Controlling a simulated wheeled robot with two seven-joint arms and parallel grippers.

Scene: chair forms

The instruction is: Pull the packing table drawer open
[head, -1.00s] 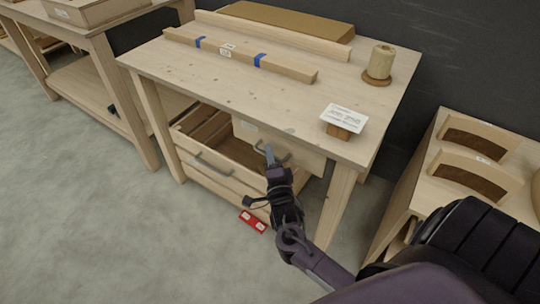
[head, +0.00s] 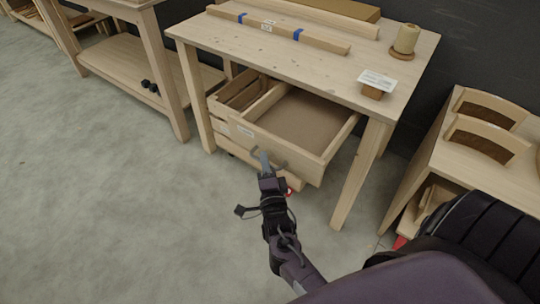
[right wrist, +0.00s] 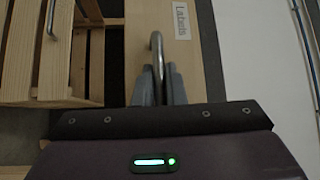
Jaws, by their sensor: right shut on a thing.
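The packing table (head: 300,52) stands in the middle of the head view. Its drawer (head: 297,160) is pulled out toward me, and its bare inside floor shows. My right gripper (head: 265,163) is shut on the drawer's handle (head: 274,160) at the drawer front. In the right wrist view the fingers (right wrist: 157,85) close around the curved metal handle (right wrist: 157,50), beside a white "Labels" plate (right wrist: 182,19). My left gripper is in neither view.
A wooden crate-like drawer (head: 238,92) sits left of the drawer. A taped wooden bar (head: 275,28), a twine spool (head: 405,40) and a card on a block (head: 377,82) are on the table top. A side table with curved chair parts (head: 484,142) stands right. Floor at left is clear.

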